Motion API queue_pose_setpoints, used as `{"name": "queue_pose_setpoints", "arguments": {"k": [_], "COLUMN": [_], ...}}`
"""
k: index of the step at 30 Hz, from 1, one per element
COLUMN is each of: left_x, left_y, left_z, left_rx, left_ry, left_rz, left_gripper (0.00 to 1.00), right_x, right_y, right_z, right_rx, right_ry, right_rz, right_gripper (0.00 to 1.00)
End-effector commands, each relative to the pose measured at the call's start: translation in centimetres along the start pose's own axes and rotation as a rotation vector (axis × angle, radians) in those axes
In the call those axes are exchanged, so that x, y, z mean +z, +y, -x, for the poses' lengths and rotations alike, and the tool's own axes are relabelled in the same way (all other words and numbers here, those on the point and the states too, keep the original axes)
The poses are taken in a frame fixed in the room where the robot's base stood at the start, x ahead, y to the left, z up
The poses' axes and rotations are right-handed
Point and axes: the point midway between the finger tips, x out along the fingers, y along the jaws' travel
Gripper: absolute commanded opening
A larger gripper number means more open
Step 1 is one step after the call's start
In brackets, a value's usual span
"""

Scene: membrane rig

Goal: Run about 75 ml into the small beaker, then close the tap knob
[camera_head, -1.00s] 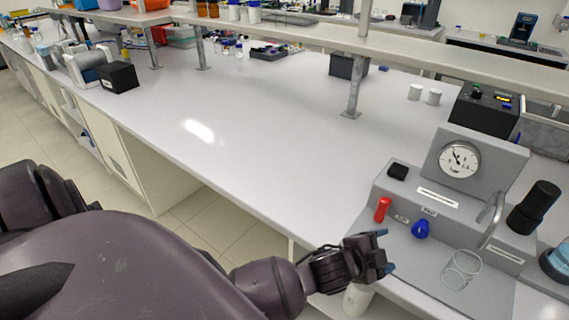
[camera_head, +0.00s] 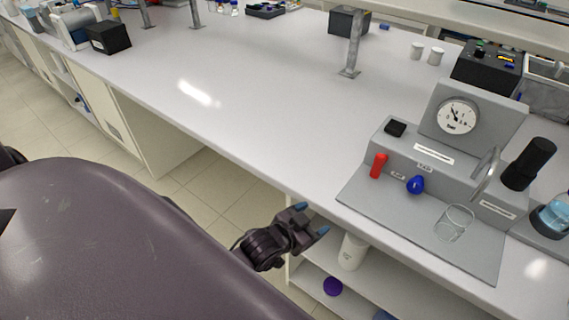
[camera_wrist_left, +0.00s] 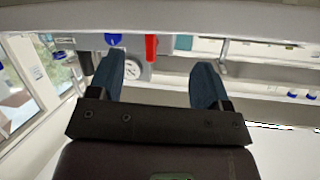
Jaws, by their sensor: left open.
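The grey rig (camera_head: 388,200) stands at the right of the bench with a round gauge (camera_head: 458,116). A blue knob (camera_head: 415,184) and a red handle (camera_head: 378,165) are on its front; both also show in the left wrist view, the blue knob (camera_wrist_left: 113,39) beside the red handle (camera_wrist_left: 151,47). The small clear beaker (camera_head: 455,223) stands on the rig's base plate near the bent metal spout (camera_head: 487,172). I see no clear liquid level in it. My left gripper (camera_head: 312,219) is open and empty, left of the rig by the bench's front edge, apart from the knob. My right gripper is out of view.
A black cylinder (camera_head: 528,163) and a flask of blue liquid (camera_head: 552,212) stand right of the beaker. A white bottle (camera_head: 352,252) and a purple lid (camera_head: 332,286) are on the shelf below the bench edge. The bench top (camera_head: 270,110) left of the rig is clear.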

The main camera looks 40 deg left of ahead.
Motion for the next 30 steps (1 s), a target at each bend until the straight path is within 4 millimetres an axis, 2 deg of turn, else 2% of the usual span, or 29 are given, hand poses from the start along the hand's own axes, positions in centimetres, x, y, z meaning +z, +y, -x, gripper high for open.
{"name": "queue_pose_setpoints", "arguments": {"k": [6, 12, 26, 29, 30], "left_x": [2.6, 4.1, 4.8, 5.2, 5.9], "left_y": [-0.8, -1.3, -1.5, -1.5, -1.5], "left_z": [1.6, 2.7, 3.2, 3.5, 3.9], "left_rx": [-0.031, -0.052, -0.061, -0.064, -0.068], "left_ry": [-0.042, -0.070, -0.083, -0.091, -0.103], "left_rz": [0.048, 0.072, 0.082, 0.085, 0.091], "left_gripper": [0.71, 0.71, 0.71, 0.58, 0.57], "right_x": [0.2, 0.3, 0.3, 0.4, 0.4], "right_y": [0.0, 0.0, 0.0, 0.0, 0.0], "right_z": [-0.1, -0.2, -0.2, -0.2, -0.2], "right_rx": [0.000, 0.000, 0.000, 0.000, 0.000], "right_ry": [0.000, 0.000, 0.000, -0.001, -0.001], "right_rz": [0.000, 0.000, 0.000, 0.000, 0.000], "right_gripper": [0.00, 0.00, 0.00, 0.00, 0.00]}}
